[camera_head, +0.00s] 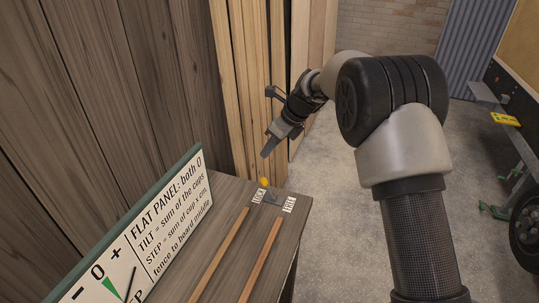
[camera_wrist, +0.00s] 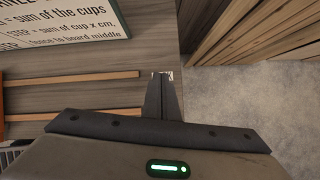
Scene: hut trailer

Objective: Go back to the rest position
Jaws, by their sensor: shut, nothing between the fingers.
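My gripper (camera_head: 268,149) hangs above the far end of a wooden bench (camera_head: 305,212) in the head view, with its fingers pointing down. In the wrist view my gripper (camera_wrist: 162,78) shows its two fingers closed together with nothing between them. Below the fingertips, a small yellow ball-like thing (camera_head: 265,181) and a grey block (camera_head: 272,196) sit near the bench's end, beside two small printed labels. The fingers are apart from the bench top in the head view. In the wrist view the fingers hide most of the label behind them.
A sign (camera_head: 160,220) with writing and a dial stands along the bench's left side. Two wooden strips (camera_head: 262,262) lie lengthwise on the bench. Upright timber boards (camera_head: 247,80) stand behind. Concrete floor to the right is open, with a wheeled item (camera_head: 526,225) at the far right.

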